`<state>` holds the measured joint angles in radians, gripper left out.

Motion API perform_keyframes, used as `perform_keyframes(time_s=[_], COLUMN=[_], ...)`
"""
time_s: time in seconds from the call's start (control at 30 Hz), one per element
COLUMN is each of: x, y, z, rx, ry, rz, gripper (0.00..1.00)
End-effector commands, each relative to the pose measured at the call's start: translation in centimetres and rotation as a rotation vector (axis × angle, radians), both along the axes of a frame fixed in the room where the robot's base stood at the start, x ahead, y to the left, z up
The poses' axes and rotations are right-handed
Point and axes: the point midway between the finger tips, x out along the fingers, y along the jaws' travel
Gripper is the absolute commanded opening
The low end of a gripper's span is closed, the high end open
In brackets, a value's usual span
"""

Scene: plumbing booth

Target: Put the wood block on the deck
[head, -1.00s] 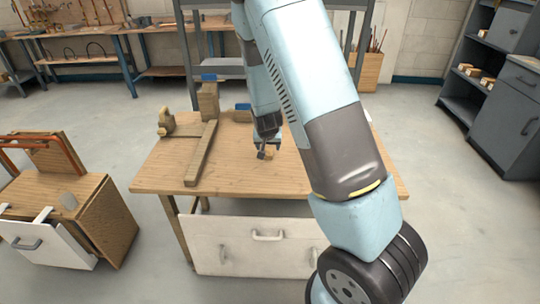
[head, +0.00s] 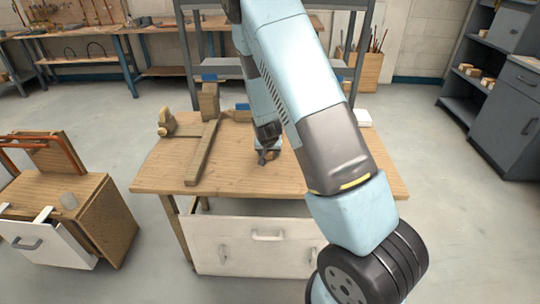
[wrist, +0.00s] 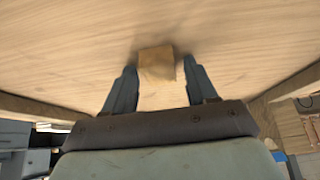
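The wood block (wrist: 157,62) is a small tan piece on the wooden table top (wrist: 70,40) in the wrist view. My gripper (wrist: 160,69) is open around it, with one dark finger on each side. A gap shows between the block and the right finger, and a smaller one at the left finger. In the head view my gripper (head: 266,158) is low over the table top (head: 240,180), and the block is mostly hidden by it. I cannot tell which surface is the deck.
A wooden post and long bar (head: 203,150) with a clamp-like piece stand on the table's left part. A white drawer front (head: 255,245) is below the table edge. A wooden cabinet (head: 105,215) stands at left. The table's front middle is clear.

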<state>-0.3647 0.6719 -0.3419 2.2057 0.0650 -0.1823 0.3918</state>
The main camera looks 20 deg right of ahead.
Motion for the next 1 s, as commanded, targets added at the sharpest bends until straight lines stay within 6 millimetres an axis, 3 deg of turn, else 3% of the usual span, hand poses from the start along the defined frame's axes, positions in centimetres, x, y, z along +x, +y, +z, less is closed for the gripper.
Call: perform_keyframes(time_s=[0.07, 0.57, 0.83, 1.0], x=[0.0, 0.0, 0.0, 0.1], y=[0.0, 0.0, 0.0, 0.0], z=[0.0, 0.0, 0.4, 2.2], rx=[0.000, 0.000, 0.000, 0.001], ry=[0.000, 0.000, 0.000, -0.002], rz=[0.000, 0.000, -0.001, -0.001], gripper=[0.49, 0.02, 0.02, 0.02])
